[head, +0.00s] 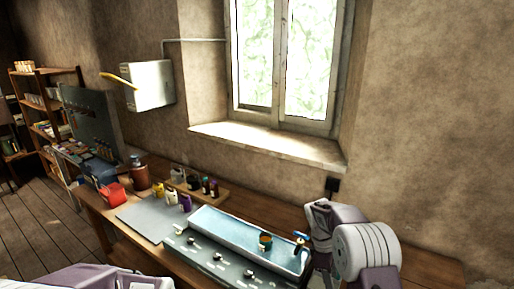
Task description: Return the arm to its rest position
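My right arm (367,250) is at the lower right, folded beside the right end of a long blue-grey trough. Its fingers cannot be made out. Part of my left arm (80,278) shows at the bottom left edge, and its gripper is out of the picture. No handwheel press can be clearly made out.
The trough (225,220) on the wooden bench has dark knobs along its front and a small teal and orange cup (265,241) inside. A grey mat (143,217), a red box (112,194) and several small bottles stand left. A window (283,62) is behind.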

